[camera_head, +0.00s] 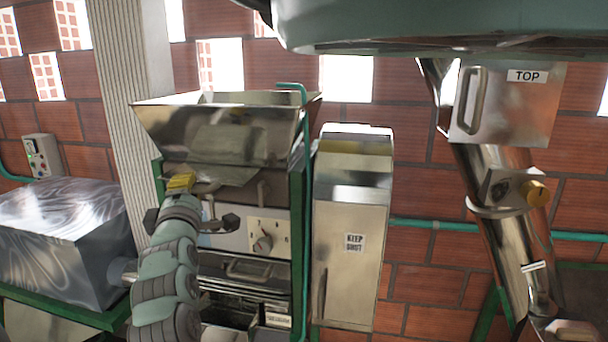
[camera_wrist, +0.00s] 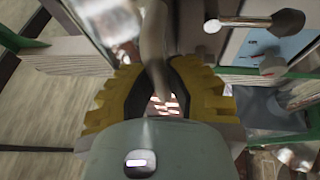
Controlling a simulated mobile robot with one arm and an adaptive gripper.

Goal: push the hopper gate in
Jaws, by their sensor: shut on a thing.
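The steel hopper (camera_head: 220,135) stands at the top of the green-framed machine, left of centre in the head view. The hopper gate (camera_head: 232,176) is a flat metal plate that juts out below its front wall. My gripper (camera_head: 181,183), with yellow fingertips, is at the plate's front left. In the wrist view my gripper (camera_wrist: 160,88) is shut around a curved grey bar (camera_wrist: 152,45), which looks like the gate's handle. My fingers hide part of the bar. How far the plate reaches inside the machine is hidden.
A panel with a dial (camera_head: 263,243) sits right below the gate. A steel cabinet marked KEEP SHUT (camera_head: 350,240) stands to the right. A steel pipe with a TOP box (camera_head: 510,100) is farther right. A shiny grey box (camera_head: 60,235) is at the left.

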